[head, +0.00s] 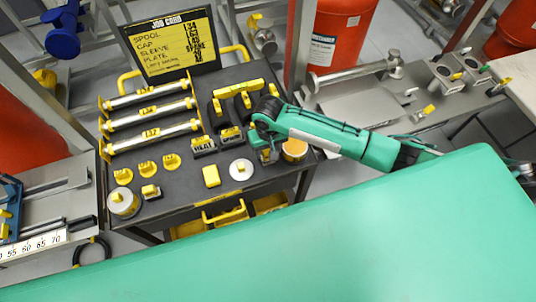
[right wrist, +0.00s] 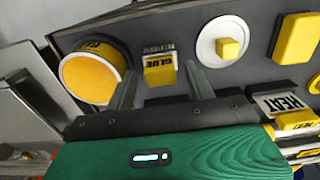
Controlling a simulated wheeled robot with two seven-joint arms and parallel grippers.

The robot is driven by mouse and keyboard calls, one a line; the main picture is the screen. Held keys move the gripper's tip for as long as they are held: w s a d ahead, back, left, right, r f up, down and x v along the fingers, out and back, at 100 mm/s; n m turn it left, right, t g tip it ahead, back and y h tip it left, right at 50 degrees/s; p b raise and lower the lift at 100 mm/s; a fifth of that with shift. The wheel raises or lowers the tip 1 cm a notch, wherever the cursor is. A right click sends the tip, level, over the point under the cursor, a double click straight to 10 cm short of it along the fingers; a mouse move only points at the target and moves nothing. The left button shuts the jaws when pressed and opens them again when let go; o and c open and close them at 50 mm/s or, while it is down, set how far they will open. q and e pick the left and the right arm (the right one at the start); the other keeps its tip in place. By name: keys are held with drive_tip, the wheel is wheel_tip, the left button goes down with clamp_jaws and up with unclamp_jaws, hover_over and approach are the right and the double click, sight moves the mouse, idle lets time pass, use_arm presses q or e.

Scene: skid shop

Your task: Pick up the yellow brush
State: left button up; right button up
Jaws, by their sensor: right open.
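A small yellow piece labelled GLUE (right wrist: 159,71), which looks like the yellow brush, stands on the dark cart top. It sits between an orange-topped can (right wrist: 90,76) and a white disc with a yellow knob (right wrist: 222,43). My right gripper (right wrist: 160,76) is open, one finger on either side of the GLUE piece. I cannot tell whether they touch it. In the head view my right gripper (head: 267,153) is low over the cart and hides most of that piece. My left gripper is not in view.
The dark cart (head: 185,195) also holds a yellow block (head: 211,176), a HEAT-marked piece (head: 203,145), rollers (head: 150,114) and a job card board (head: 171,43). The orange-topped can (head: 295,150) stands close to my right gripper. A red drum (head: 340,35) stands behind.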

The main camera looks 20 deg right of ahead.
drive_tip(key=shift+f, duration=1.6)
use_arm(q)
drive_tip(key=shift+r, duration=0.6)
use_arm(e)
drive_tip(key=c, duration=0.8)
drive_tip(key=shift+o, duration=0.2)
drive_tip(key=shift+r, duration=0.1)
